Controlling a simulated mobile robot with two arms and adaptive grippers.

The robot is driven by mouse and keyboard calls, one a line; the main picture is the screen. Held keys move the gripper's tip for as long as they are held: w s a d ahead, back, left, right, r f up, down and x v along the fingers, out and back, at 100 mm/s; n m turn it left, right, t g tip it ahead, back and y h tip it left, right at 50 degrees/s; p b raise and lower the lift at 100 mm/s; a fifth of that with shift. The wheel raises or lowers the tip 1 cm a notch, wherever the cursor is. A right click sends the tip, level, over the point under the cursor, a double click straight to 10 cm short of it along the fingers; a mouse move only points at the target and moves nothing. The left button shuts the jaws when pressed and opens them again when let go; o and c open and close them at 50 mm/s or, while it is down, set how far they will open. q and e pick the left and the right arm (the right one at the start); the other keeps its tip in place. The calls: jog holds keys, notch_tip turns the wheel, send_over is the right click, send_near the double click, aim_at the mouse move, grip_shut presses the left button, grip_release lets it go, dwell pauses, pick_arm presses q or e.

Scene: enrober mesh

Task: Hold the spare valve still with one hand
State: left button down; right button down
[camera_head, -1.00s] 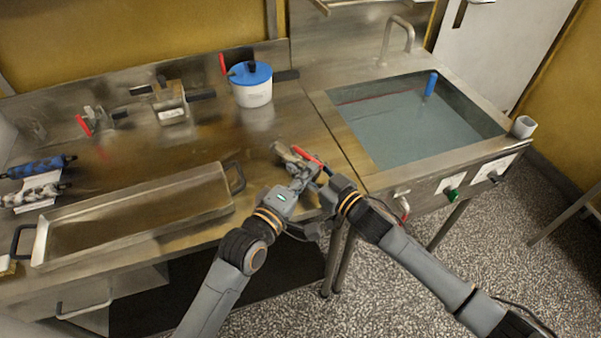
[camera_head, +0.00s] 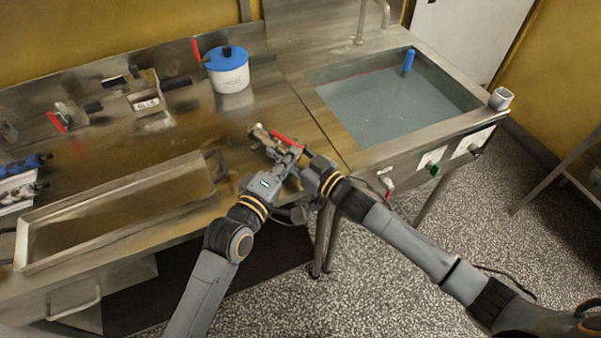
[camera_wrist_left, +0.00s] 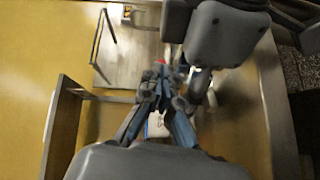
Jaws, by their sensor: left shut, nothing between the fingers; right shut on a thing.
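The spare valve, a small metal body with a red lever (camera_head: 287,141), is at the front of the steel counter, right where my two grippers meet. My right gripper (camera_head: 306,160) is shut on it from the right. My left gripper (camera_head: 284,162) is shut and empty, close against the valve from the left. The grippers hide much of the valve body. In the left wrist view the left fingers (camera_wrist_left: 160,95) are together, with a small red patch (camera_wrist_left: 160,62) beyond their tips; contact with the valve cannot be told.
A long shallow tray (camera_head: 120,190) lies left of my left gripper. A water-filled sink (camera_head: 395,105) with a blue-handled thing is at right. A white pot with a blue lid (camera_head: 228,75) and another red-levered fitting (camera_head: 57,122) stand farther back.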

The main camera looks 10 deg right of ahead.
pick_arm(q)
jog(key=v, duration=0.3)
jog(key=shift+a+r, duration=0.15)
jog(key=shift+r, duration=0.1)
pick_arm(e)
jog(key=shift+d, duration=0.2)
jog(key=shift+w+a, duration=0.1)
pick_arm(q)
jog(key=s+d, duration=0.4)
jog(key=s, duration=0.4)
jog(key=shift+r, duration=0.35)
pick_arm(e)
jog(key=c, duration=0.7)
grip_release()
